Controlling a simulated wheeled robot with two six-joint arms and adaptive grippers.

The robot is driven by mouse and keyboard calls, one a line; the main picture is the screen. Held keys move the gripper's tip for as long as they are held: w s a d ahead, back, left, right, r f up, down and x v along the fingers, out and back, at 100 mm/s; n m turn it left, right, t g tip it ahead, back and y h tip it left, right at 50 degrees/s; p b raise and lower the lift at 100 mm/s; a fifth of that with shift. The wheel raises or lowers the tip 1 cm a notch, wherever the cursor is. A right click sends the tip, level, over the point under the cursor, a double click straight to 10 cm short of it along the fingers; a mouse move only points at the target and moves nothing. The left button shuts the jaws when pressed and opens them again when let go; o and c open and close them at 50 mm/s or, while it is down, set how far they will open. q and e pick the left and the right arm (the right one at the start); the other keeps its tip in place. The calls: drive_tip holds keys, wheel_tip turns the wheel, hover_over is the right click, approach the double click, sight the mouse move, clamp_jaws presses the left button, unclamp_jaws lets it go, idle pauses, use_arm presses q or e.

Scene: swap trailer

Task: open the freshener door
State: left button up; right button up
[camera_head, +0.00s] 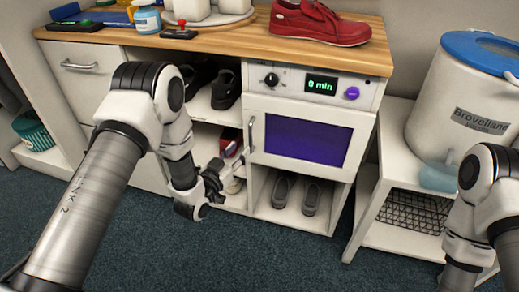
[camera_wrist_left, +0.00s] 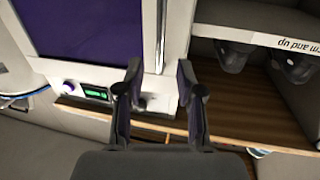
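The freshener (camera_head: 310,125) is a white cabinet unit with a "0 min" display. Its door has a dark purple window (camera_head: 306,140) and looks shut. A vertical bar handle (camera_head: 251,134) sits at the door's left edge. My left gripper (camera_head: 228,167) is just left of and below the handle in the head view. In the left wrist view, which is upside down, my left gripper (camera_wrist_left: 158,85) is open and empty. The handle (camera_wrist_left: 161,35) lines up with the gap between its fingertips; I cannot tell if they touch. My right arm shows at the right edge, its gripper out of view.
Shoes stand in cubbies beside and below the freshener. A red shoe (camera_head: 320,22) and a joystick (camera_head: 180,31) stand on the wooden top (camera_head: 230,40). A white bucket (camera_head: 465,100) stands on the right shelf (camera_head: 400,236). The floor in front is clear.

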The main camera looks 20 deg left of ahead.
sight(250, 138)
use_arm(q)
drive_tip(key=b+x, duration=0.1)
drive_tip(key=x, duration=0.7)
clamp_jaws()
